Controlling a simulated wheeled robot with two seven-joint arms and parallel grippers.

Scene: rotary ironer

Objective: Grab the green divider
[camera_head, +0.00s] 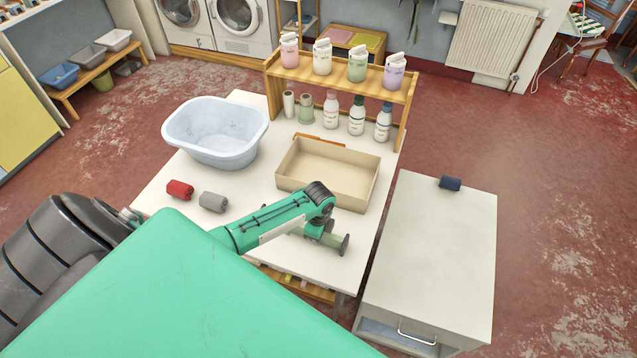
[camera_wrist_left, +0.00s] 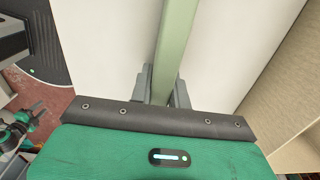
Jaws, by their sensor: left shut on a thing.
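The green divider is a long, pale green bar. In the head view its right end (camera_head: 335,241) shows beyond my left gripper (camera_head: 319,233), near the right front of the white table. In the left wrist view the bar (camera_wrist_left: 178,40) runs up from between the two jaws of my left gripper (camera_wrist_left: 161,92), which is shut on it. The wrist housing hides its lower part. I cannot tell whether the bar touches the table. A small green arm with dark parts, seemingly mine, shows at the left edge of the wrist view; its jaws are too small to read.
On the white table (camera_head: 160,205) are an empty beige tray (camera_head: 330,193), a pale blue basin (camera_head: 215,150), a red roll (camera_head: 180,189), a grey roll (camera_head: 213,202) and several bottles under a wooden shelf (camera_head: 285,80). A white cabinet (camera_head: 430,250) stands to the right.

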